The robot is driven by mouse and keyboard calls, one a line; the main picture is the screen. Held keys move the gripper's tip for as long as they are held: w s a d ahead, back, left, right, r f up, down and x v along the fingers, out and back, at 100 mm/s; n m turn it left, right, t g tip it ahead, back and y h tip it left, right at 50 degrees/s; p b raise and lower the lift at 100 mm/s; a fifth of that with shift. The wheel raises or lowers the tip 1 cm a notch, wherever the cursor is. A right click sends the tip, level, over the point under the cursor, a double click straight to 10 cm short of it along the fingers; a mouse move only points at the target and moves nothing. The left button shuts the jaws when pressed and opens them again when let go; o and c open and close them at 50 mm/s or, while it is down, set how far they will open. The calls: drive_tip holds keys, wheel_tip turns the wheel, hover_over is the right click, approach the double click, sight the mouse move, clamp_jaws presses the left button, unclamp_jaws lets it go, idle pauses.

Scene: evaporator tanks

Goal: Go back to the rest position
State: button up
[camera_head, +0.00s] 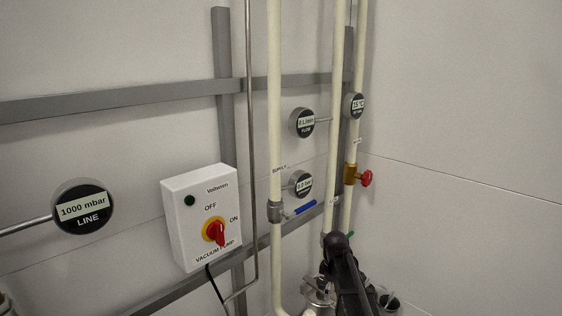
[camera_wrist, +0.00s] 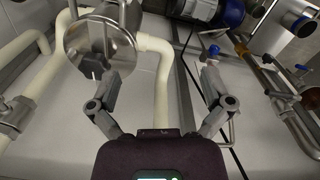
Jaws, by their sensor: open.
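My gripper (camera_wrist: 155,85) is open and empty in the wrist view, its two dark finger linkages spread apart. Between the fingers I see a cream pipe (camera_wrist: 162,85) and a pale wall behind. A round metal disc (camera_wrist: 100,42) is beyond the left finger. In the head view my dark arm (camera_head: 347,275) shows at the lower right, in front of the pipes; I cannot make out the fingertips there.
A white vacuum pump box (camera_head: 188,228) has a red knob (camera_head: 215,232). Cream pipes (camera_head: 274,110) carry a blue-handled valve (camera_head: 300,210) and a red-handled valve (camera_head: 365,178). A 1000 mbar gauge (camera_head: 82,207) is at left. The right wall (camera_head: 470,120) is bare.

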drive_tip(key=s+f+m+b, duration=0.5)
drive_tip(key=s+m, duration=0.1)
drive_tip(key=s, duration=0.4)
drive_tip(key=s+f+m+b, duration=0.5)
drive_tip(key=s+m, duration=0.1)
drive_tip(key=s, duration=0.4)
drive_tip(key=shift+d, duration=0.15)
